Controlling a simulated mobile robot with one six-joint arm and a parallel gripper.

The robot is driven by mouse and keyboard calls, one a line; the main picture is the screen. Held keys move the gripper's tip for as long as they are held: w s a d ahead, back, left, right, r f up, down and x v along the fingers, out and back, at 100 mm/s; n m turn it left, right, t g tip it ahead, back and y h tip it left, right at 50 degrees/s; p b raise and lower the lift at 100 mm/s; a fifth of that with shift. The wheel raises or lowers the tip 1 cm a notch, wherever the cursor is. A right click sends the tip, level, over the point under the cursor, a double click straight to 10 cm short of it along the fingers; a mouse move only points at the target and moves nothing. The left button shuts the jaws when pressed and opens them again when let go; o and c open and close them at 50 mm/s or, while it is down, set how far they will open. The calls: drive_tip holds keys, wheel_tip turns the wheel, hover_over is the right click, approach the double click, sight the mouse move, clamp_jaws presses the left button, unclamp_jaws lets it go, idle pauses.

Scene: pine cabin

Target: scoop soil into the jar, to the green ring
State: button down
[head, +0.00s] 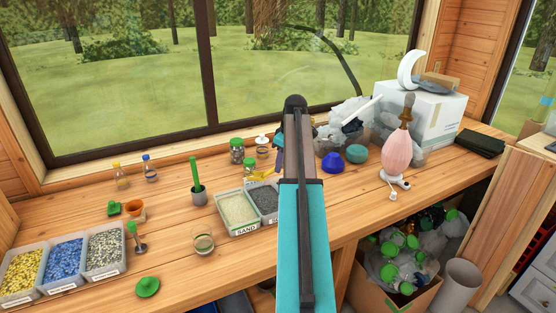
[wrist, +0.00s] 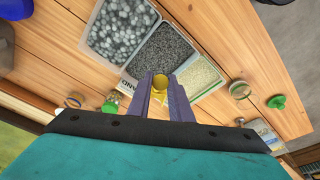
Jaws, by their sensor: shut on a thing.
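My gripper (wrist: 160,103) shows in the wrist view with two purple fingers shut on a yellow scoop (wrist: 160,83). The scoop is near the back edge of the dark soil bin (wrist: 165,57); I cannot tell its height or whether it holds soil. In the head view the scoop (head: 264,174) shows left of my arm, and the soil bin (head: 265,198) is partly hidden by the arm. An open glass jar (head: 203,243) stands upright on the counter, left of the sand bin; it also shows in the wrist view (wrist: 240,90). Its ring is too small to make out.
A sand bin (head: 238,209) adjoins the soil bin; a grey pebble bin (wrist: 122,27) lies beyond. A green lid (head: 148,286) lies at front left. Lidded jars (head: 237,150) stand behind the bins. Right are bowls (head: 332,162) and a pink bottle (head: 397,150).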

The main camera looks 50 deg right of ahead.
drive_tip(key=shift+s+d, duration=0.25)
drive_tip(key=shift+d, duration=0.2)
drive_tip(key=shift+w, duration=0.1)
